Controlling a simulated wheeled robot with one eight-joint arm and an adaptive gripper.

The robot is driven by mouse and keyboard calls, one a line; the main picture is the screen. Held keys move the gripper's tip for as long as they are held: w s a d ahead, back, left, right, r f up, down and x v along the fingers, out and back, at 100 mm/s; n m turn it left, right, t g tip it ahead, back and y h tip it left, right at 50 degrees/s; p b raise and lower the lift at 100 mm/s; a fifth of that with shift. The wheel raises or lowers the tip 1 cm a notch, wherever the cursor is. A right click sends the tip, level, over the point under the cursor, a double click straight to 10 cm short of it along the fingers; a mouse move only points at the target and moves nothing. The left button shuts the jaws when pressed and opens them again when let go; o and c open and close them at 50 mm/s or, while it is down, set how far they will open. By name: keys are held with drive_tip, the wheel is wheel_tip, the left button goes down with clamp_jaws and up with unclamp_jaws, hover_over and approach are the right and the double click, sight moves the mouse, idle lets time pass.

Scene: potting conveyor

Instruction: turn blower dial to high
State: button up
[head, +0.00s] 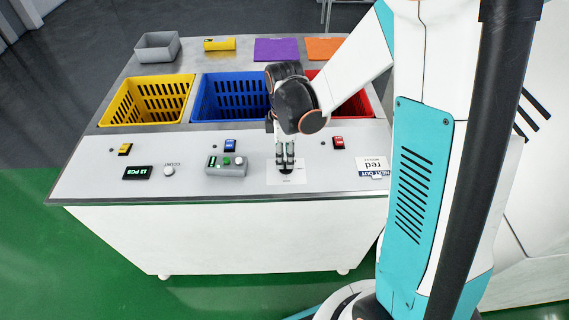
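My gripper (285,164) points down over a white plate (287,180) on the front of the worktop, right of the grey button box. A small dark part (286,171) at the fingertips looks like the blower dial. The fingers hide most of it, so its setting cannot be read. The fingertips are at the dial or just above it. I cannot tell whether they touch or grip it.
Yellow (107,121), blue (197,119) and red (368,107) crates sit behind the panel. A grey button box (240,168), a count knob (169,171) and a display (137,173) lie left of the gripper.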

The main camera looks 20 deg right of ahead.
drive_tip(key=shift+f+b, duration=0.3)
drive_tip(key=shift+f, duration=1.15)
clamp_jaws()
